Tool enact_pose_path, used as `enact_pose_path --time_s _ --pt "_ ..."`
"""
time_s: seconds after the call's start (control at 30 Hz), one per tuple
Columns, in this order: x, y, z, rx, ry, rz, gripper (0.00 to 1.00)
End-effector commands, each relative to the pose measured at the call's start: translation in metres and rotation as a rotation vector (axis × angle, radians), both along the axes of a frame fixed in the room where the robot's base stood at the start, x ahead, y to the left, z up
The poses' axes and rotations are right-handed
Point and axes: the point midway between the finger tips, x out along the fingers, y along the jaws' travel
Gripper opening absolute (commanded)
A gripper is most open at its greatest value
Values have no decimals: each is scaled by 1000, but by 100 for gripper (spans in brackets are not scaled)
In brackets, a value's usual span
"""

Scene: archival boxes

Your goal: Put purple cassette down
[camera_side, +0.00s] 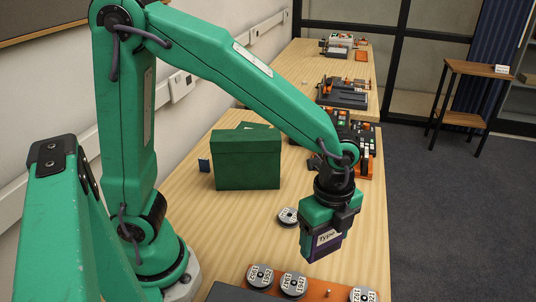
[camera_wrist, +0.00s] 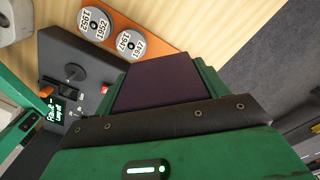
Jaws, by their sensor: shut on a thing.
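My gripper (camera_side: 327,232) is shut on the purple cassette (camera_side: 322,246), which has a white label with dark writing. In the side view the cassette hangs below the gripper in front of the green box, near the table's right edge. I cannot tell its exact height above the table. In the wrist view the cassette's dark purple face (camera_wrist: 160,80) shows between the green fingers of my gripper (camera_wrist: 160,82). The cassette's lower end is partly hidden by the fingers in the side view.
A green archival box (camera_side: 247,160) stands at the back left, with a small blue item (camera_side: 204,165) beside it. A labelled reel (camera_side: 288,216) lies on the wooden table (camera_side: 225,225). An orange board (camera_side: 325,289) with labelled reels and a dark device (camera_wrist: 75,75) are near.

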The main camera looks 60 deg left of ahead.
Motion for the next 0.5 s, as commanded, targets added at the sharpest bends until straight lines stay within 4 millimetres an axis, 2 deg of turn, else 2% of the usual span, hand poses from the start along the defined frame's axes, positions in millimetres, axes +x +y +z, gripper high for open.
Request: enact_pose_path --time_s 0.17,0.5 --pt "12 13 -10 1 1 5 46" --pt "49 52 -43 1 2 7 46"
